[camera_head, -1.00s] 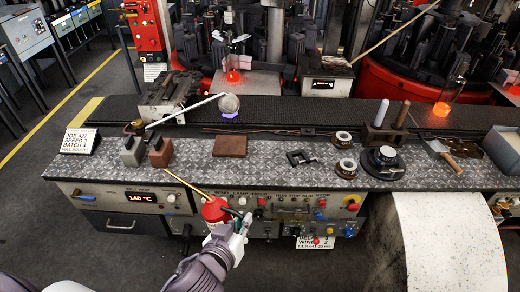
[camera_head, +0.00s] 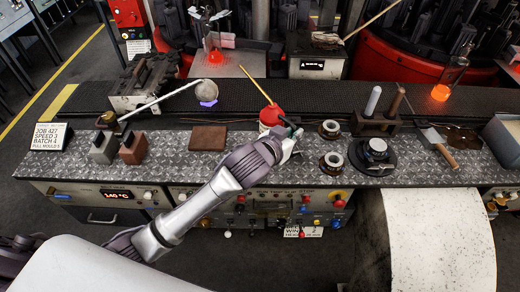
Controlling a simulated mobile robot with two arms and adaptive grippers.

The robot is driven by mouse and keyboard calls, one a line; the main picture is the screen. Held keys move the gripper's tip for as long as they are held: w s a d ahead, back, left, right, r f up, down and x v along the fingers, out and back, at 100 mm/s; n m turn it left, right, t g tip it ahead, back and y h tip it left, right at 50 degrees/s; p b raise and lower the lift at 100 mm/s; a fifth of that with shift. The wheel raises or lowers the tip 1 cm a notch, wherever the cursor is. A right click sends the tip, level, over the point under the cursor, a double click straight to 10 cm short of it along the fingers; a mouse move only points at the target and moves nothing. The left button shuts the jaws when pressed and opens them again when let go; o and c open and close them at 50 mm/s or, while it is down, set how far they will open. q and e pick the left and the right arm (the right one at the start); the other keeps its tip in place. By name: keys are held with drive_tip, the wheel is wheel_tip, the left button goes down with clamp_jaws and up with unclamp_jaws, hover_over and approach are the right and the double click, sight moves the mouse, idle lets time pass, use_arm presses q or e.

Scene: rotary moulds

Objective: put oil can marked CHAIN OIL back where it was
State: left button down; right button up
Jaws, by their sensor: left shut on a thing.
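The red oil can (camera_head: 271,114) has a pale lower band and a long yellow spout that points up and left. Any marking on it is too small to read. My left gripper (camera_head: 288,132) is shut on the can, at its right side, above the middle of the patterned bench top (camera_head: 225,167). The can looks upright; I cannot tell whether its base touches the bench, as my gripper and arm hide part of it. My right gripper is not in view.
A brown block (camera_head: 208,138) lies left of the can. Two metal rings (camera_head: 329,129) and a black round-based tool (camera_head: 376,155) stand to the right. Bench top between block and can is clear.

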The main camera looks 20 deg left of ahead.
use_arm(q)
drive_tip(key=a+f, duration=0.1)
drive_tip(key=a, duration=0.1)
drive_tip(key=s+a+f+p, duration=0.1)
drive_tip(key=a+f, duration=0.1)
drive_tip(key=a, duration=0.1)
drive_tip(key=s+a+f, duration=0.1)
drive_tip(key=a, duration=0.1)
drive_tip(key=shift+a+f+p, duration=0.2)
drive_tip(key=shift+a+p, duration=0.05)
drive_tip(key=shift+p, duration=0.1)
drive_tip(key=shift+s+f, duration=0.1)
drive_tip(key=shift+f, duration=0.3)
drive_tip(key=shift+f+p, duration=0.3)
drive_tip(key=shift+f, duration=1.3)
